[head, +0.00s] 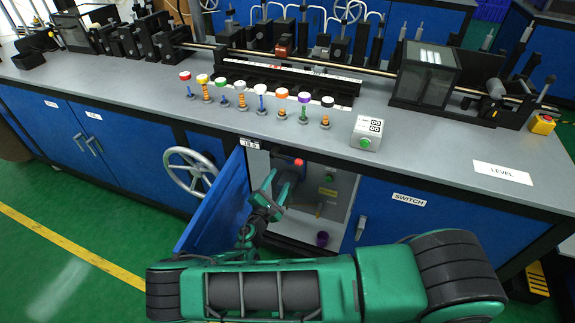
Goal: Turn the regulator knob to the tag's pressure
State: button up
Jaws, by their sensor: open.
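Below the worktop, a blue cabinet door (215,212) stands open. I cannot tell which is the regulator knob. A small white tag (250,143) with dark digits, too small to read surely, is above the opening at the left. My gripper (289,168) reaches into the opening beside the red part. It is open; whether it touches that part is unclear. My wrist hides part of the inside.
The open door stands close on the left of my forearm. Above, the worktop (440,165) carries a row of coloured valve knobs (262,98), a small digital display box (367,132) and machinery. A white handwheel (190,172) juts from the front. Green floor is clear at left.

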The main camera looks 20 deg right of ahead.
jog(key=shift+n, duration=0.5)
jog(key=x, duration=1)
jog(key=shift+w+d, duration=0.2)
jog(key=shift+w, duration=0.15)
jog(key=c, duration=1.1)
